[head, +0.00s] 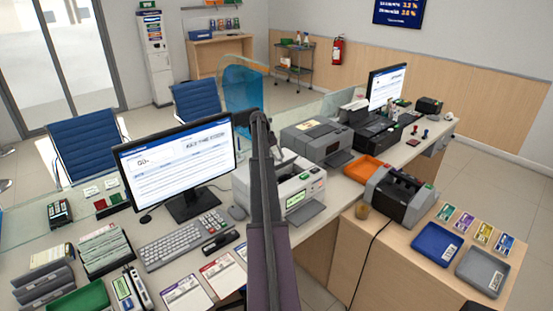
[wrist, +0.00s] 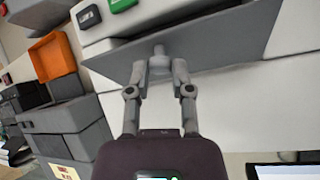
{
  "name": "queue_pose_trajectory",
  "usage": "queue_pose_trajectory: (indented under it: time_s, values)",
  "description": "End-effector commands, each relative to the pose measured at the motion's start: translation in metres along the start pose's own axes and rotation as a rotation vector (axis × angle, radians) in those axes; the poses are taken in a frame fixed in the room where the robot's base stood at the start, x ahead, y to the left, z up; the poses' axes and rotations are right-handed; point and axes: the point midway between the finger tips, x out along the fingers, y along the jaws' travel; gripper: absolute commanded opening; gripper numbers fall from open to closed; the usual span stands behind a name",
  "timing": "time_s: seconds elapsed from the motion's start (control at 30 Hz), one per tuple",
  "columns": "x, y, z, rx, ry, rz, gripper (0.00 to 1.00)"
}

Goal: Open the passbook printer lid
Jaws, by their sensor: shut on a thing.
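The passbook printer (head: 272,186) is the white machine in the middle of the counter in the head view. My arm crosses in front of it and hides part. In the wrist view its white body (wrist: 95,48) is at the top, with a wide grey lid panel (wrist: 225,45) below it. A dark gap shows between panel and body; I cannot tell how far the lid is open. My gripper (wrist: 160,70) is shut on a small round grey knob (wrist: 159,50) on the panel. In the head view I cannot make out the fingertips.
A monitor (head: 178,160) and keyboard (head: 184,240) stand left of the printer. A grey machine (head: 318,140) and an orange tray (head: 366,168) are to its right. A bill counter (head: 400,197) stands on the lower right counter. Glass panels line the back.

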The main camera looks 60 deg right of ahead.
Motion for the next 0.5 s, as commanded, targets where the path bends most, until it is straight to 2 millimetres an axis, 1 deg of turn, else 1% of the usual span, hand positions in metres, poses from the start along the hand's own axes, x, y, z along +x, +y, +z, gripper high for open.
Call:
queue_pose_trajectory:
  time_s: [0.03, 0.27, 0.3, 0.37, 0.4, 0.5]
  values:
    - [-0.0011, -0.0039, -0.0013, -0.007, 0.004, -0.007, 0.0]
    - [0.0009, 0.0003, -0.0007, -0.003, 0.003, -0.009, 0.0]
    - [0.0011, 0.0007, -0.0006, -0.002, 0.002, -0.01, 0.41]
    - [0.0015, 0.0015, -0.0004, -0.002, 0.002, -0.01, 0.58]
    - [0.0018, 0.0022, -0.0003, -0.001, 0.002, -0.009, 0.64]
    - [0.0023, 0.0035, 0.0001, 0.001, 0.001, -0.009, 0.64]
